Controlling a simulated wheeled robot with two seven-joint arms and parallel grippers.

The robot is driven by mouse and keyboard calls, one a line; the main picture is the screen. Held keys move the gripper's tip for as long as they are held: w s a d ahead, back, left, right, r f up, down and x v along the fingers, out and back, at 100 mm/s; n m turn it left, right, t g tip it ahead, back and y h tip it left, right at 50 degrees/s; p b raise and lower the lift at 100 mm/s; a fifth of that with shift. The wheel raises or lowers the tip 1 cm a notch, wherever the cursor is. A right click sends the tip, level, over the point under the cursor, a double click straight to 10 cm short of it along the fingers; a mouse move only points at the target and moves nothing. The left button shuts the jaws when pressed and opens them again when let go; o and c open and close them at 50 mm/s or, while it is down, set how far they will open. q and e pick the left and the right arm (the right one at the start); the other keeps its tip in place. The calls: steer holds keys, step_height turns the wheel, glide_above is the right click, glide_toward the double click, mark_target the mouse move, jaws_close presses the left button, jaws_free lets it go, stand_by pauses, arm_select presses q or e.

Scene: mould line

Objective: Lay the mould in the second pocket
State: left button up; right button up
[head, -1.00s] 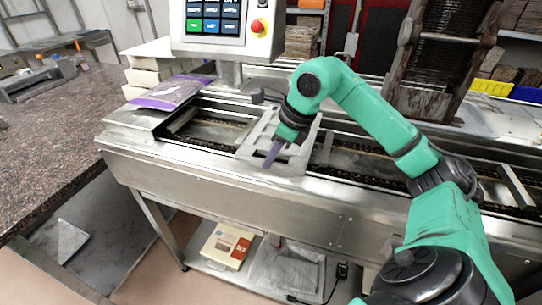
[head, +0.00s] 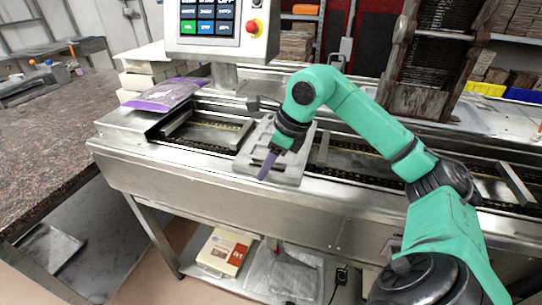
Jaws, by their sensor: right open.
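The mould (head: 289,168) is a pale grey tray-like piece on the conveyor (head: 215,185), between two cross bars, in what looks like the second pocket from the left. It looks nearly flat, and its near side reaches the front rail; I cannot tell if it is fully seated. My right wrist hides the mould's middle. My left gripper is not in view.
Cross bars (head: 322,148) divide the conveyor track. A control panel (head: 215,25) with a red button stands behind it. A purple-edged bag (head: 168,94) lies at the left end. A dark rack (head: 430,60) stands at the back right. The left pocket (head: 205,133) looks empty.

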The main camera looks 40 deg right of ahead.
steer(key=p+v, duration=0.2)
steer(key=v, duration=1.2)
steer(key=shift+r, duration=0.25)
